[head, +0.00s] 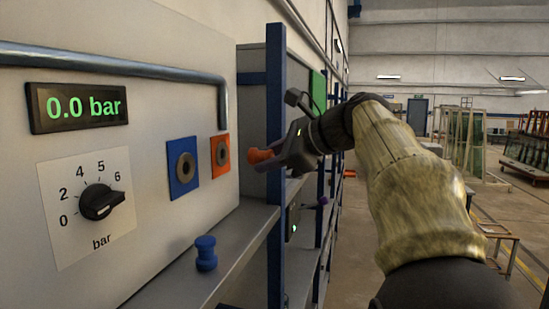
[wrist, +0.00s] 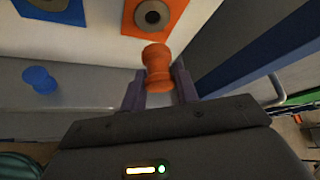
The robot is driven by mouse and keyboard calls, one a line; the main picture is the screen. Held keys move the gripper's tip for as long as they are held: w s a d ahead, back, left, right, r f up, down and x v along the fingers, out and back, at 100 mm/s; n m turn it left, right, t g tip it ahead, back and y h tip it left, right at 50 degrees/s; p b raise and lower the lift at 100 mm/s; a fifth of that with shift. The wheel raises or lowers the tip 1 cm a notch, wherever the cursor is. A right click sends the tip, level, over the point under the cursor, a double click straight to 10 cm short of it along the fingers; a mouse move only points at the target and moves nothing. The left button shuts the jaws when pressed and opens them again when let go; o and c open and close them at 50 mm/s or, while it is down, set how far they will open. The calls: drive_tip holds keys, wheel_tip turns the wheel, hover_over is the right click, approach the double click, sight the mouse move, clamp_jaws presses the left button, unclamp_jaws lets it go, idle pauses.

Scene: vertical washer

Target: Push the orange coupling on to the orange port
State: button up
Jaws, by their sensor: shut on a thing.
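The orange coupling (head: 261,155) is held at the tips of my gripper (head: 279,158), just right of the orange port in the head view. In the wrist view the orange coupling (wrist: 157,68) sits between the two fingers of my gripper (wrist: 159,88), which is shut on it. The orange port (head: 220,155) is a grey ring on an orange plate on the panel. In the wrist view the orange port (wrist: 152,14) lies beyond the coupling, near the top edge. The coupling appears apart from the port; the exact gap is hard to judge.
A blue port (head: 183,168) is left of the orange one. A blue coupling (head: 206,253) stands on the grey shelf (head: 232,247) below. A pipe (head: 120,68) runs above the ports. A blue upright post (head: 275,110) stands close by the gripper. The display reads 0.0 bar.

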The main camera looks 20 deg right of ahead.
drive_tip(key=shift+w+a, duration=0.8)
drive_tip(key=shift+a, duration=0.25)
drive_tip(key=shift+w+a, duration=0.75)
drive_tip(key=shift+a, duration=0.3)
drive_tip(key=shift+w, duration=0.1)
drive_tip(key=shift+r+p, duration=0.15)
drive_tip(key=shift+p, duration=0.65)
idle(0.3)
drive_tip(key=shift+w+a, duration=0.2)
drive_tip(key=shift+a, duration=0.2)
idle(0.6)
drive_tip(key=o, duration=1)
drive_tip(key=b, duration=0.2)
approach(256, 150)
drive_tip(key=v, duration=0.3)
drive_tip(key=shift+s+r, duration=0.3)
drive_tip(key=shift+r, duration=0.1)
drive_tip(key=shift+a, duration=0.1)
